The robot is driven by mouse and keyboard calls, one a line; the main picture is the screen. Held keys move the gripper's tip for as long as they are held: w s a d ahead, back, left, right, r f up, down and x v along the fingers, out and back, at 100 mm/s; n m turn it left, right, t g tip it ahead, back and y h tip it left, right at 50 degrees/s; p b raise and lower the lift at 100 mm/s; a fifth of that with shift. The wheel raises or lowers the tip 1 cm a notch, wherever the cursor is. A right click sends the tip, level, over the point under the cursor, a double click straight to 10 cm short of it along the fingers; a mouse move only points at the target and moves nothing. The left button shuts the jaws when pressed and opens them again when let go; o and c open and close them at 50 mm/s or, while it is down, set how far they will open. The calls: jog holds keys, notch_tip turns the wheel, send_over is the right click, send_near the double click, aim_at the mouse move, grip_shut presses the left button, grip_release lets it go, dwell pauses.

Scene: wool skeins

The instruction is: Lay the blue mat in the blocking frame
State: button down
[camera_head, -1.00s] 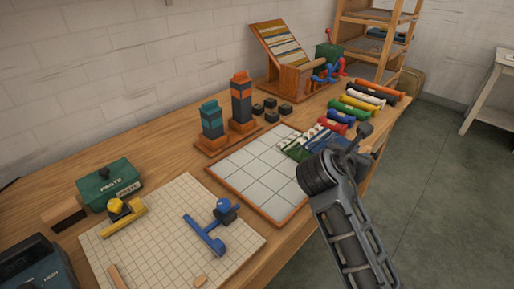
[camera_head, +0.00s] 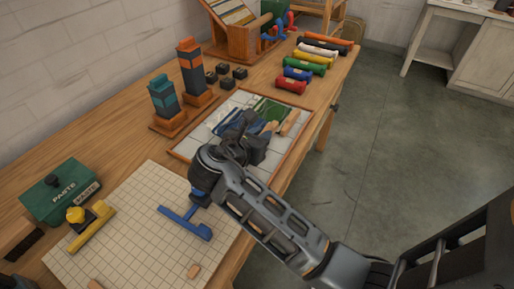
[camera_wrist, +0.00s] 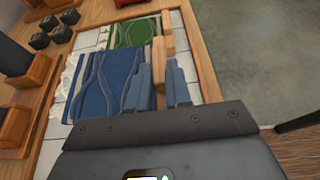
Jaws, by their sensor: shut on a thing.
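The blue mat (camera_wrist: 103,80) has wavy darker lines, a pale fringe on its left side and a wooden bar at its right. My gripper (camera_wrist: 160,88) is shut on that bar, seen between the fingers in the wrist view. In the head view the blue mat (camera_head: 229,121) shows beyond my gripper (camera_head: 255,140), over the blocking frame, partly hidden by it. I cannot tell whether it touches the tiles. The blocking frame (camera_head: 295,146) has a wooden rim and pale tiles; its rim also shows in the wrist view (camera_wrist: 199,65).
A green mat (camera_head: 271,108) with a wooden bar occupies the far end of the frame. Dark blocks (camera_head: 223,69) and striped towers (camera_head: 192,68) stand left. Coloured rolls (camera_head: 305,63) lie beyond. A gridded board (camera_head: 130,205) with a blue tool (camera_head: 184,222) lies nearer.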

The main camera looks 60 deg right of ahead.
jog(key=shift+w+a+f, duration=0.2)
jog(key=shift+a+f, duration=0.15)
jog(key=shift+f, duration=1.9)
jog(key=shift+f, duration=0.1)
jog(key=c, duration=1.1)
grip_release()
jog(key=shift+o, duration=0.2)
